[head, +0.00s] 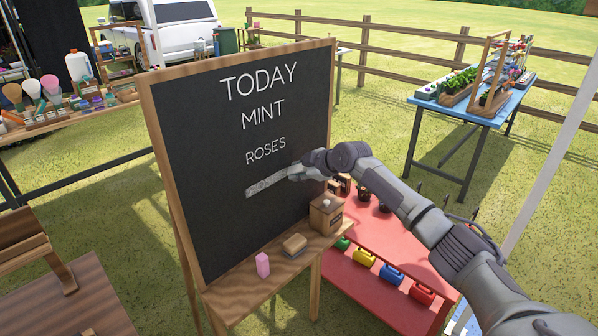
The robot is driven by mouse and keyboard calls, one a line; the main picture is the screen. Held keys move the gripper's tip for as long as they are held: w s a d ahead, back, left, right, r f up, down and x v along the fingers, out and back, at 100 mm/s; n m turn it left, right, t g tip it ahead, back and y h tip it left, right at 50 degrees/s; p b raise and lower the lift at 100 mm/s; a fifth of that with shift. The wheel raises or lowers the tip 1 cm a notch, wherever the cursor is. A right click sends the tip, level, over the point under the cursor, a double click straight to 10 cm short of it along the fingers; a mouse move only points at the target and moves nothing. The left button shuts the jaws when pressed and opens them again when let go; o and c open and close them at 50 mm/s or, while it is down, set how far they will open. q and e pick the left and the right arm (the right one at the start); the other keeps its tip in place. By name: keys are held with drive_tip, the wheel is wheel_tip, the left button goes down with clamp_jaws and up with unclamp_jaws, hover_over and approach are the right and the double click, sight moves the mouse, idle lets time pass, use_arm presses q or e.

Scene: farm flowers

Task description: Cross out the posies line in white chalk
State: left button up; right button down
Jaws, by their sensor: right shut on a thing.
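The black chalkboard (215,150) stands in a wooden frame, with TODAY, MINT and ROSES (265,151) in white. Below ROSES, a broad pale chalk band (268,183) slants up to the right over the lowest line, whose letters are mostly covered. My right gripper (296,174) is at the right end of this band, close against the board. It is shut on the white chalk, which is largely hidden by the fingers. My left gripper is not in view.
The board's wooden ledge holds a pink block (262,265), a wooden-backed eraser (294,243) and a wooden box (326,214). A red shelf (385,243) with coloured watering cans stands right of the ledge. A blue table (470,113) with plants is farther back.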

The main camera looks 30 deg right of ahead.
drive_tip(key=shift+s+a+r+p, duration=0.15)
drive_tip(key=shift+s+a+p, duration=0.15)
drive_tip(key=shift+a+p, duration=0.4)
drive_tip(key=shift+s+a, duration=0.25)
drive_tip(key=shift+a, duration=0.35)
drive_tip(key=shift+s+a+p, duration=0.25)
drive_tip(key=shift+a+p, duration=0.6)
drive_tip(key=shift+p, duration=0.15)
drive_tip(key=shift+s+a+p, duration=0.2)
drive_tip(key=shift+a+p, duration=0.15)
drive_tip(key=shift+a, duration=0.3)
drive_tip(key=shift+s+a+p, duration=0.25)
drive_tip(key=shift+a+p, duration=0.45)
drive_tip(key=shift+p, duration=0.05)
drive_tip(key=shift+s+a+p, duration=0.3)
drive_tip(key=shift+a+p, duration=0.2)
drive_tip(key=shift+a, duration=0.35)
drive_tip(key=shift+s+a+p, duration=0.35)
drive_tip(key=shift+a+p, duration=0.55)
drive_tip(key=shift+s+a+p, duration=0.25)
drive_tip(key=shift+a+p, duration=0.05)
drive_tip(key=shift+a, duration=0.25)
drive_tip(key=shift+s+a+p, duration=0.2)
drive_tip(key=shift+a+p, duration=0.45)
drive_tip(key=shift+a, duration=0.1)
drive_tip(key=shift+s+a+p, duration=0.3)
drive_tip(key=shift+a, duration=0.45)
drive_tip(key=shift+d, duration=0.1)
